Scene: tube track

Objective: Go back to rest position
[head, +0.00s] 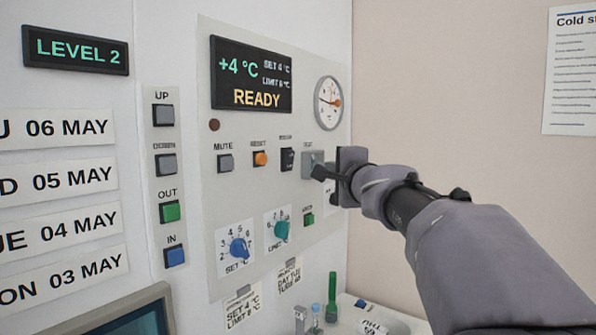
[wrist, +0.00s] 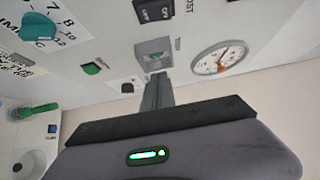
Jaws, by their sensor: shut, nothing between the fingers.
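My gripper (head: 322,172) is at the right side of the control panel (head: 225,130) in the head view. Its dark fingers are together with nothing between them. The fingertips are right in front of a grey square switch (head: 309,157); I cannot tell whether they touch it. In the wrist view the closed fingers (wrist: 157,82) point at the same square switch (wrist: 155,52). My grey arm reaches in from the lower right of the head view.
A READY display (head: 251,77), a dial gauge (head: 328,103), a blue knob (head: 239,248) and a teal knob (head: 281,229) are on the panel. A green-capped tube (head: 332,297) stands on the shelf below. The beige wall (head: 450,80) at right is mostly bare.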

